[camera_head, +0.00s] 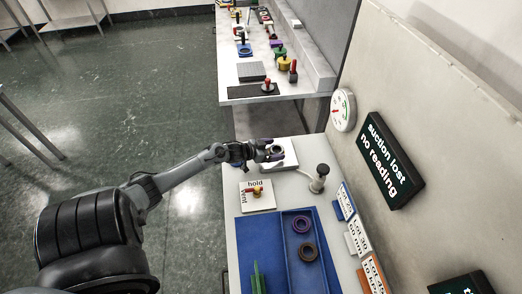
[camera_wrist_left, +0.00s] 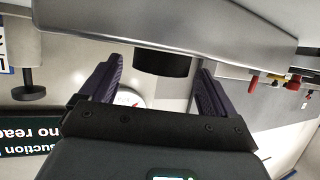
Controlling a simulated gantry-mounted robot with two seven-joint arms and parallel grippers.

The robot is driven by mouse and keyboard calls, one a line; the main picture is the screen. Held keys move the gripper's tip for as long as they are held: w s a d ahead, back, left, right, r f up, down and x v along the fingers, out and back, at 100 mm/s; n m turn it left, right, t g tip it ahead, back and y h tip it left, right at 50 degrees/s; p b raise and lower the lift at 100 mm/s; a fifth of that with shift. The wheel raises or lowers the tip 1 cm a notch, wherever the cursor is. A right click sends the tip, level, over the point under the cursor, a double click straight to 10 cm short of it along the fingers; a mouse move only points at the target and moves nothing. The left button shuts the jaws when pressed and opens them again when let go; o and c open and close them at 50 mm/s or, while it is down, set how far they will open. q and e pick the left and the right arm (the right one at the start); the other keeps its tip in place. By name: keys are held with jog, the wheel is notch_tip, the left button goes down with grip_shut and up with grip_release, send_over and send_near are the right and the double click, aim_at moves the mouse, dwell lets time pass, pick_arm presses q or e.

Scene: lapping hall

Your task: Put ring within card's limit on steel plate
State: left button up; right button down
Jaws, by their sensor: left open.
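My left gripper (camera_head: 268,152) reaches over a pale square plate (camera_head: 289,162) at the far end of the bench, its fingers apart. A dark ring (camera_head: 277,150) shows at the fingertips in the head view. In the left wrist view, which looks upside down, the dark ring (camera_wrist_left: 165,63) stands against a grey surface between the open fingers (camera_wrist_left: 158,85), with gaps on both sides. A purple ring (camera_head: 302,224) and a brown ring (camera_head: 308,252) lie in a blue tray (camera_head: 291,271). Lot cards (camera_head: 346,201) (camera_head: 357,238) (camera_head: 373,273) stand along the right edge; their print is partly unreadable. My right gripper is out of view.
A gauge (camera_head: 343,110) and a sign reading "suction lost no reading" (camera_head: 390,160) are on the wall. Another bench (camera_head: 300,88) stands beyond.

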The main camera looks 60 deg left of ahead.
pick_arm(q)
jog(key=p+v, duration=0.2)
jog(key=v, duration=0.8)
jog(key=shift+p+v, duration=0.3)
jog(key=shift+v, duration=0.6)
